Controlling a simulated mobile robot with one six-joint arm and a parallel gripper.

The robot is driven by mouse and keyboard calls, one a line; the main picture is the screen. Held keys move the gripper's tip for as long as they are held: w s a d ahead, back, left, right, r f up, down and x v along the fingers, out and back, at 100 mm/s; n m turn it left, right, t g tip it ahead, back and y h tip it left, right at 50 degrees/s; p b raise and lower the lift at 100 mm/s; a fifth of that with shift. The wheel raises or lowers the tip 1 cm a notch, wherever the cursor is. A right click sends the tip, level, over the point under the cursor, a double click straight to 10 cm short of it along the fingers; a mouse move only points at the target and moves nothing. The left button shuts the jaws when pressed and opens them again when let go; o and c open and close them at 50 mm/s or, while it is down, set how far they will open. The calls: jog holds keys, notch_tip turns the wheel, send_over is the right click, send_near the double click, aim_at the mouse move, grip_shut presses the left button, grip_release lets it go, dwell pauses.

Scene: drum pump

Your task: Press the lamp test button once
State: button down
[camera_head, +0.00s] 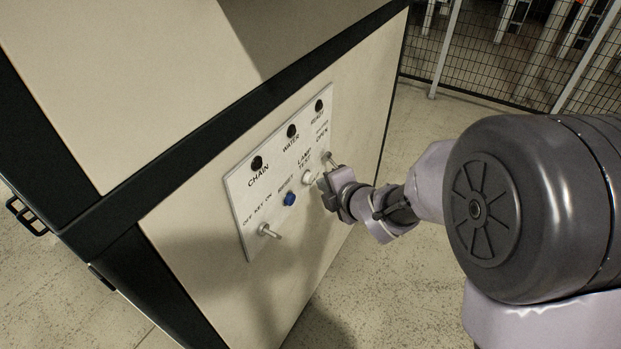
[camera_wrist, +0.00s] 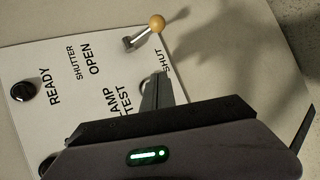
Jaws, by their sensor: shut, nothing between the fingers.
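The white lamp test button (camera_head: 308,177) sits on the control panel under the words LAMP TEST. In the head view my gripper (camera_head: 324,184) is just to its right, close to the panel face; I cannot tell whether they touch. In the wrist view my gripper (camera_wrist: 157,84) is shut and empty, its fingers pointing at the panel beside the LAMP TEST label. A pale rim, perhaps the button's, shows beside the fingers; most of it is hidden behind them.
The panel (camera_head: 240,184) also carries a blue reset button (camera_head: 289,198), a key switch (camera_head: 268,231) and dark lamps marked CHAIN (camera_head: 257,163), WATER (camera_head: 291,131) and READY (camera_head: 319,105). A shutter lever with a yellow knob (camera_wrist: 157,23) stands out close to my gripper.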

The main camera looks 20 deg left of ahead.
jog(key=shift+a, duration=0.15)
jog(key=shift+a+b, duration=0.3)
jog(key=shift+w+a, duration=0.1)
jog(key=shift+a, duration=0.35)
dwell(0.5)
jog(key=shift+d, duration=0.15)
jog(key=shift+d+b, duration=0.3)
jog(key=shift+d, duration=0.45)
jog(key=shift+s+d, duration=0.2)
jog(key=shift+d, duration=1.05)
jog(key=shift+s+d, duration=0.2)
jog(key=shift+d, duration=1)
